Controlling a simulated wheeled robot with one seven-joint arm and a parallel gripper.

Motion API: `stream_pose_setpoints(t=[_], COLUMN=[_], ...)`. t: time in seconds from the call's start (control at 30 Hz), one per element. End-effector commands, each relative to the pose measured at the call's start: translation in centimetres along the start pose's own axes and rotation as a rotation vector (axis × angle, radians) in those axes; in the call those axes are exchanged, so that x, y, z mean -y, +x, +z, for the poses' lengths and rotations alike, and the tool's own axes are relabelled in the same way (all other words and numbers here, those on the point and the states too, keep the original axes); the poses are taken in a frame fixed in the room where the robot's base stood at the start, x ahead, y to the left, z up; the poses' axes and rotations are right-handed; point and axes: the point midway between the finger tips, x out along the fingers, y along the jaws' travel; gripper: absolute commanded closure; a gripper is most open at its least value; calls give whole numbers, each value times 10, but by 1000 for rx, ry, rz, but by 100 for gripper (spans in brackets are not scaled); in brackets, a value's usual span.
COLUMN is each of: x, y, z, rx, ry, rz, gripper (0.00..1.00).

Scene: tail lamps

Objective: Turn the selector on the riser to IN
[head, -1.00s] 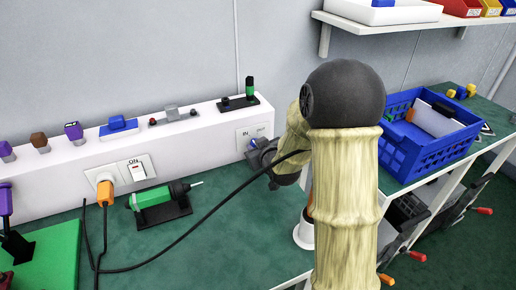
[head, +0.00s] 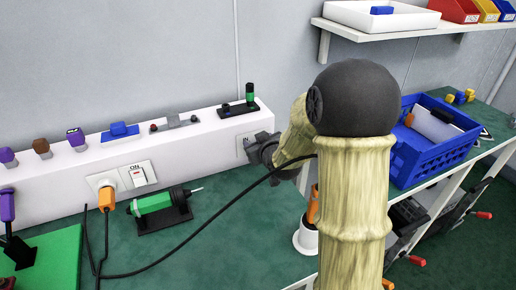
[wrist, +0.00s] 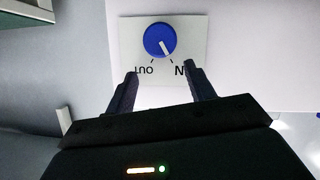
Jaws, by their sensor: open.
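The selector is a round blue knob (wrist: 159,40) with a white pointer line, on a white plate (wrist: 125,30) on the riser (head: 70,185). In the wrist view the lettering is upside down, with OUT at lower left and IN at lower right. The pointer aims down and slightly right, toward the IN side. My gripper (wrist: 161,86) is open and empty. Its fingertips lie below the knob in that view, apart from it and not around it. In the head view my gripper (head: 262,149) covers the knob, and only the plate's left part (head: 242,150) shows.
A switch (head: 138,175) and an orange plug (head: 107,195) with a black cable sit left on the riser. A green screwdriver (head: 155,202) lies in a black holder on the bench. A white cup (head: 306,236) stands near my arm. A blue crate (head: 430,165) is at right.

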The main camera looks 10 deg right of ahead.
Motion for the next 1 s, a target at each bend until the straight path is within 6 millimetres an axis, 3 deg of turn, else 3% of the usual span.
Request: stream_pose_setpoints(t=[0.1, 0.3, 1.0], x=[-6, -12, -13], y=[-10, -21, -22], z=[-26, -50, -54], rx=[-5, -2, 1], ry=[-1, 0, 0], rz=[1, 1, 0], gripper=[46, 46, 46])
